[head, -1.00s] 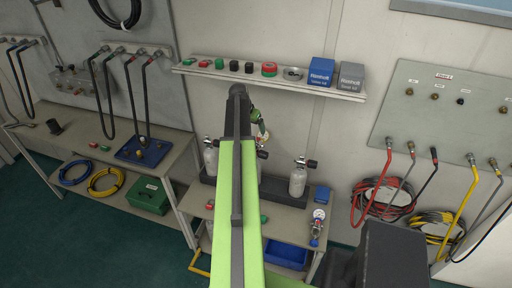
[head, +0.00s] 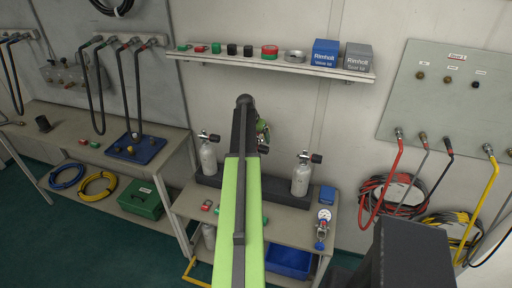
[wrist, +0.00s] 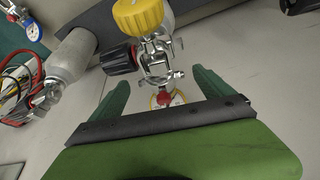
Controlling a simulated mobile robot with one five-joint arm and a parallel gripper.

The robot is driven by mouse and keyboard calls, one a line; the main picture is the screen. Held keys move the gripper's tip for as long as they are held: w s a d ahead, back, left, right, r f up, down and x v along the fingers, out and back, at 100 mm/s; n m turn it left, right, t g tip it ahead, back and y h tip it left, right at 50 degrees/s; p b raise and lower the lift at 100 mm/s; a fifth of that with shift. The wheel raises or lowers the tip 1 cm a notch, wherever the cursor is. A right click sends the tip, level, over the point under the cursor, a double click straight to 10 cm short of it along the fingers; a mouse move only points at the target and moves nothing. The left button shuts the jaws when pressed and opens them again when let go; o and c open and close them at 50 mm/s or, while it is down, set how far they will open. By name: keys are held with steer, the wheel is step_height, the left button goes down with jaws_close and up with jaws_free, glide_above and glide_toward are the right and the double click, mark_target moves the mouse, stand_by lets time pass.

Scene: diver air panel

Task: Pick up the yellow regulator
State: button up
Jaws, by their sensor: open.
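The yellow regulator (wrist: 138,16) is at the top of the wrist view, with a yellow cap, a silver metal body and a black knob with a red end. Its metal body reaches down towards the space between my green fingers. My gripper (wrist: 160,78) is open, one finger on each side, and I see no grip on it. A small gauge with a yellow rim shows low between the fingers, partly hidden by the gripper's dark bar. In the head view my arm covers most of the regulator's place.
Grey cylinders (head: 208,157) (head: 300,178) stand in a dark rack on the bench (head: 290,222). A blue-capped regulator with a gauge (head: 322,228) lies at the bench's right. A shelf (head: 270,67) with boxes and caps runs above. Hoses hang from the right panel (head: 446,105).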

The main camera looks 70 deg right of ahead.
steer(key=shift+x, duration=0.9)
steer(key=shift+a+r, duration=0.1)
steer(key=shift+r, duration=0.1)
steer(key=shift+c, duration=0.5)
jaws_close()
